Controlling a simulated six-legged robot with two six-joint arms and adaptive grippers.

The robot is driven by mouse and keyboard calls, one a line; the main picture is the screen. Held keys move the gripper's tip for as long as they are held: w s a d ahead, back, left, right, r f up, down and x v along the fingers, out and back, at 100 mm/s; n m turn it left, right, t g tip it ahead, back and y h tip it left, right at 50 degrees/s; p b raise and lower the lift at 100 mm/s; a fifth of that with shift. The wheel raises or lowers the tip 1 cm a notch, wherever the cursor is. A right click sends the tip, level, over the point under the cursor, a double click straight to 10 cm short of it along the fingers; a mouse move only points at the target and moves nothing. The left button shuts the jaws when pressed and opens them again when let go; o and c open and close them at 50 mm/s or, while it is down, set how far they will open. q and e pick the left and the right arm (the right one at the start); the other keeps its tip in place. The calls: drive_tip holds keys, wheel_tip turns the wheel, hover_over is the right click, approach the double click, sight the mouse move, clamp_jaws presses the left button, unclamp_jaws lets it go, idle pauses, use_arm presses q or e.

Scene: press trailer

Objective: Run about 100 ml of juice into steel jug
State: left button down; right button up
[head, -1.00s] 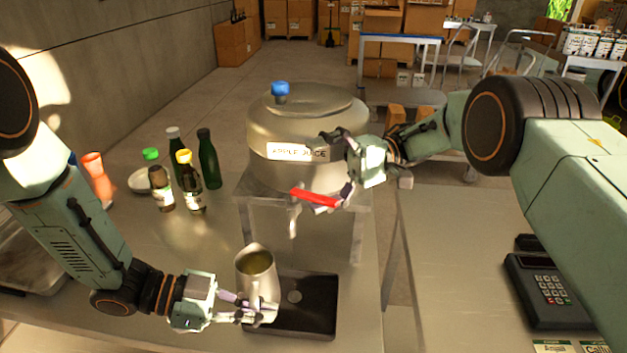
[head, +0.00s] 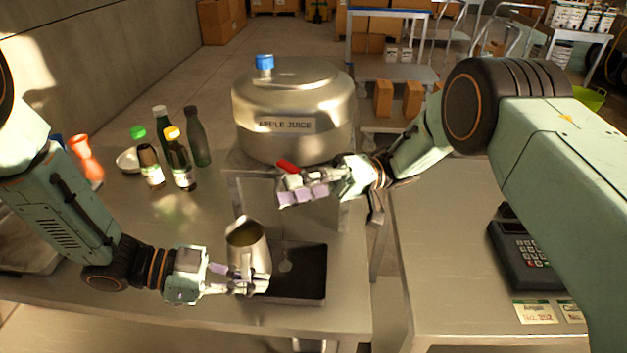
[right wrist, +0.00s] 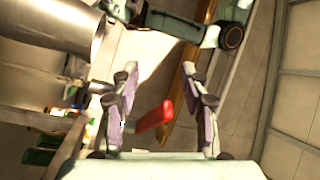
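The juice dispenser (head: 295,95) is a steel drum labelled APPLE JUICE, on a metal stand. Its red tap lever (head: 288,166) shows just above my right gripper (head: 300,190), which hides the spout. In the right wrist view the lever (right wrist: 155,117) lies between the spread fingers of my right gripper (right wrist: 165,110), with gaps on both sides. The steel jug (head: 247,250) stands upright at the left part of the black drip tray (head: 312,270). My left gripper (head: 240,282) is closed at the jug's handle side. I cannot tell whether the jug holds juice.
Several bottles (head: 178,160) and a small white bowl (head: 128,160) stand left of the dispenser. An orange-red object (head: 86,160) is further left. A card terminal (head: 525,257) is on the right table. A gap separates the two tables.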

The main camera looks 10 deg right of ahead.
drive_tip(key=shift+s+a+f+n+t+y, duration=0.2)
drive_tip(key=shift+s+f+n+t, duration=0.1)
drive_tip(key=shift+f, duration=0.35)
drive_tip(key=shift+s+a+f+n+t+y, duration=0.1)
drive_tip(key=shift+s+f+n+t+y, duration=0.15)
drive_tip(key=shift+f, duration=0.35)
drive_tip(key=shift+c, duration=1.4)
drive_tip(key=shift+s+d+f+n+t, duration=0.1)
drive_tip(key=shift+s+f+n+t, duration=0.2)
drive_tip(key=shift+n+t, duration=0.15)
drive_tip(key=shift+c, duration=0.9)
drive_tip(key=n+t, duration=0.1)
drive_tip(key=t+y, duration=0.1)
drive_tip(key=shift+s+d+n+t, duration=0.3)
drive_tip(key=shift+s+d+n, duration=0.05)
drive_tip(key=shift+d+n, duration=0.05)
clamp_jaws()
drive_tip(key=s+d+r+n+t+h, duration=0.3)
drive_tip(key=s+d+n+t+h, duration=0.4)
drive_tip(key=n+t, duration=0.7)
drive_tip(key=shift+s+r+t+h, duration=0.25)
drive_tip(key=shift+r+t+h, duration=0.05)
drive_tip(key=shift+t+h, duration=0.1)
